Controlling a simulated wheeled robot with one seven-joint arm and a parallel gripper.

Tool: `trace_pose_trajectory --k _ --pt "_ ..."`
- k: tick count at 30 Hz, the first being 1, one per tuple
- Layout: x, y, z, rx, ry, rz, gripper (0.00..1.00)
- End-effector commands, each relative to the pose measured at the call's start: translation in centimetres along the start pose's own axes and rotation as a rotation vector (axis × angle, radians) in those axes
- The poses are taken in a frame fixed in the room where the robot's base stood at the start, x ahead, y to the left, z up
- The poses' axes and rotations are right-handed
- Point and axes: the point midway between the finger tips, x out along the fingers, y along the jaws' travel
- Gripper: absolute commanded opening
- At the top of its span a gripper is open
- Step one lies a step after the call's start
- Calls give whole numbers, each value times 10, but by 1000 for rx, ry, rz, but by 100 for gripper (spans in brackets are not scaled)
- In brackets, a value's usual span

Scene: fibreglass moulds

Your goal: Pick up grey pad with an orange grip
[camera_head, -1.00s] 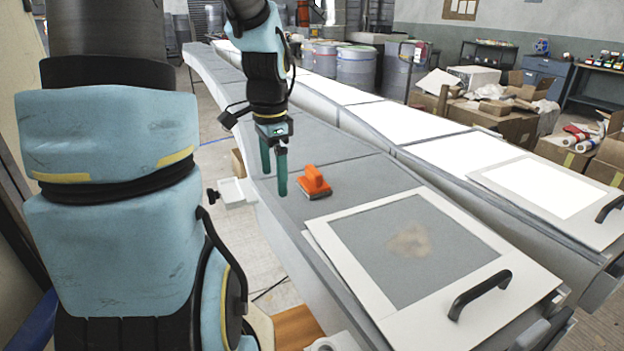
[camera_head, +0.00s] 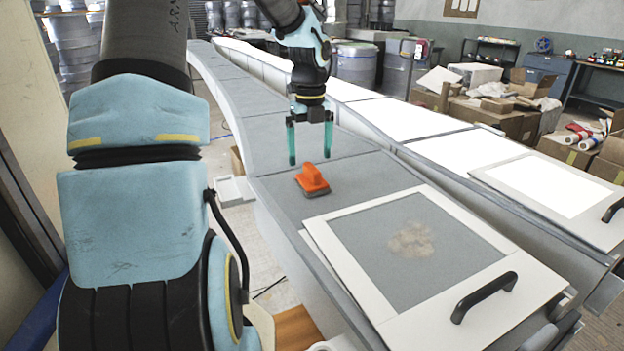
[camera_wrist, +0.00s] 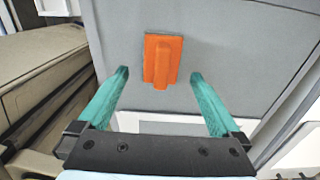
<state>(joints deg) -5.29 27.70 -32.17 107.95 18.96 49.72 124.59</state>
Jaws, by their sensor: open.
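The pad with an orange grip (camera_head: 312,180) lies on the grey mould surface (camera_head: 275,205), just behind the white framed panel. Its orange grip is on top and a thin grey edge shows below it. My gripper (camera_head: 310,162) is open and empty, with its two green fingers pointing down above and slightly behind the pad. In the wrist view the orange grip (camera_wrist: 161,60) lies ahead of and between the fingertips of my gripper (camera_wrist: 160,74), apart from both. The pad's grey underside is mostly hidden there.
A white frame with a black handle (camera_head: 484,297) surrounds a grey panel with a beige stain (camera_head: 410,240) in front of the pad. A second long mould with white panels (camera_head: 430,133) runs alongside at right. The grey surface around the pad is clear.

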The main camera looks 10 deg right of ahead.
Motion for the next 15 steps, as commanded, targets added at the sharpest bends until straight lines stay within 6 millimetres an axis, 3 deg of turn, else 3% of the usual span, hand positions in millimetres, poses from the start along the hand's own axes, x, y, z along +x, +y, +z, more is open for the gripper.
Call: trace_pose_trajectory --k 8,15 --pt "22 -1 -2 0 2 1 100" --pt "56 -3 -4 -1 3 2 100"
